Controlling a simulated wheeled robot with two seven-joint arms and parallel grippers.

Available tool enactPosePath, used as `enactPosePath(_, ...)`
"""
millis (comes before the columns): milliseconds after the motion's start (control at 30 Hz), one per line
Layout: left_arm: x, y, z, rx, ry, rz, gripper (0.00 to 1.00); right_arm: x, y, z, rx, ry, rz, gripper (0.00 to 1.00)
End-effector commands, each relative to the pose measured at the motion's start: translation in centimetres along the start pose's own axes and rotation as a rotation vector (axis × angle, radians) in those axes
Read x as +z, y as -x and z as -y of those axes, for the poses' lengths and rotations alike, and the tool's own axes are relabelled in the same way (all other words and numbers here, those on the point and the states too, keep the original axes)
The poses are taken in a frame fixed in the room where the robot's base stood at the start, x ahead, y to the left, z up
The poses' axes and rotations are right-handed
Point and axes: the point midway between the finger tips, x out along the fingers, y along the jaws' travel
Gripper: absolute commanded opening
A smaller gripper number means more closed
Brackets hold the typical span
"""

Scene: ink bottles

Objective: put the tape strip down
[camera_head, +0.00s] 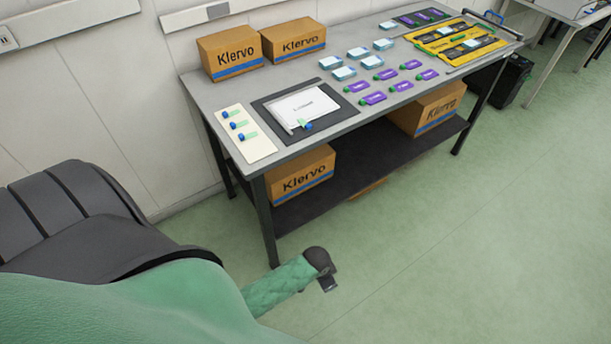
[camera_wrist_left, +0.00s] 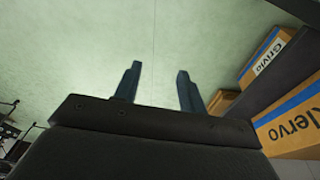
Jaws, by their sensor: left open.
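A green tape strip with a blue end (camera_head: 305,124) lies at the front edge of a white labelled packet (camera_head: 306,104) on a dark mat (camera_head: 341,114). Several more such strips, including one at the front (camera_head: 246,136), lie on a cream card (camera_head: 260,153) left of the mat. My left gripper (camera_head: 328,284) is in front of the table, low over the floor and well apart from the strips. In the left wrist view its two fingers (camera_wrist_left: 157,72) are spread with nothing between them. My right gripper is not in view.
The grey table (camera_head: 222,92) carries purple tags (camera_head: 373,98), pale blue blocks (camera_head: 344,73), yellow-black trays (camera_head: 478,50) and two Klervo boxes (camera_head: 230,53) at the back. More boxes (camera_head: 301,178) stand on the lower shelf (camera_head: 345,178). The green floor (camera_head: 450,240) in front is clear.

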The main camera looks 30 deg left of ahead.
Motion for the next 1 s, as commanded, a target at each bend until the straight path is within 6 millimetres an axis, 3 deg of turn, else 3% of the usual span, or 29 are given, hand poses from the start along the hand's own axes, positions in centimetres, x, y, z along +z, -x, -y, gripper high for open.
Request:
enactPosePath(33, 2.2, -0.9, -1.7, 0.001, 0.058, 0.013, 0.41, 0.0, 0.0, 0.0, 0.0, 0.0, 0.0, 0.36)
enactPosePath(200, 8.1, -2.9, -5.4, -0.027, 0.231, 0.049, 0.41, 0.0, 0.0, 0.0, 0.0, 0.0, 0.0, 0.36)
enactPosePath(400, 12.2, -3.8, -7.6, -0.053, 0.337, 0.075, 0.41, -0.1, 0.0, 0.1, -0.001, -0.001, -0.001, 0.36)
enactPosePath(833, 12.7, -3.9, -7.9, -0.058, 0.353, 0.078, 0.41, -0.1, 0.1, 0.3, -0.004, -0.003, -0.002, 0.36)
enactPosePath(1000, 12.7, -3.9, -7.9, -0.058, 0.352, 0.079, 0.07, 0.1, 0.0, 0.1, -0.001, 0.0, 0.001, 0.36)
